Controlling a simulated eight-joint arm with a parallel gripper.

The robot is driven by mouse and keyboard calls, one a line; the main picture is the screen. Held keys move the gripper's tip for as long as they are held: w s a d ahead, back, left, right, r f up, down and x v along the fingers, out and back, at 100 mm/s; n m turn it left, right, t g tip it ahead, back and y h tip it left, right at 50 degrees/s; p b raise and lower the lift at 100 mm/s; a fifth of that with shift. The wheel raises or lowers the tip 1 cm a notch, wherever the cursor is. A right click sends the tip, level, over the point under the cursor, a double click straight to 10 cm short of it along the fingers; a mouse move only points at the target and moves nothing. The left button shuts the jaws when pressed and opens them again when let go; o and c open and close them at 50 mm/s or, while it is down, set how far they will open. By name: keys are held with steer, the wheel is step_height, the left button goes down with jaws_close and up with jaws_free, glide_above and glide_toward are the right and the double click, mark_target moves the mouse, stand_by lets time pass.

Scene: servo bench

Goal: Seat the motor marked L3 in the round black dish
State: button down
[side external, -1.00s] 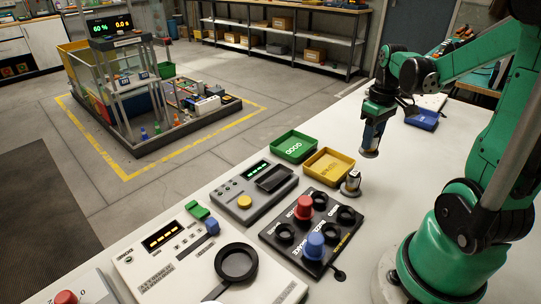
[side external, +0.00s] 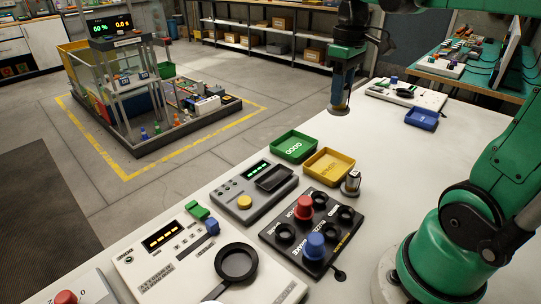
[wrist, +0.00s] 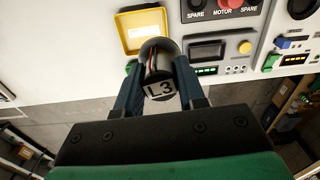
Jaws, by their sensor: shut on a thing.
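My gripper (side external: 341,88) is shut on the motor marked L3 (wrist: 160,89) and holds it high above the back of the white bench. In the wrist view the L3 label faces the camera and the silver motor sits between both fingers. In the side view the motor's round lower end (side external: 340,110) hangs below the fingers. The round black dish (side external: 237,263) is on the white panel at the front of the bench, well away from the gripper, and looks empty. A round black piece at the wrist view's top right edge (wrist: 300,7) appears to be this dish.
The green tray (side external: 293,146) and yellow tray (side external: 328,167) lie below the gripper. A small silver cylinder (side external: 351,184) stands beside the black panel with red and blue knobs (side external: 313,230). A grey device (side external: 253,192) stands left of it. A blue tray (side external: 421,119) lies behind.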

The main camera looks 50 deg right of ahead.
steer(key=w+a+f+n, duration=0.2)
steer(key=a+n, duration=0.1)
steer(key=a, duration=0.5)
steer(key=w+a+f+n, duration=0.2)
steer(key=a, duration=0.6)
steer(key=s+a+f+n, duration=0.2)
steer(key=s+a, duration=0.1)
steer(key=a, duration=0.3)
steer(key=s+a+f+n, duration=0.2)
steer(key=a, duration=0.5)
steer(key=shift+s+d+f, duration=0.1)
steer(key=shift+f, duration=1.15)
steer(key=shift+d+f, duration=0.1)
steer(key=shift+f, duration=1.15)
steer(key=shift+f, duration=1.05)
steer(key=shift+c, duration=2.2)
jaws_free()
steer(key=shift+r, duration=0.1)
steer(key=shift+r, duration=2.4)
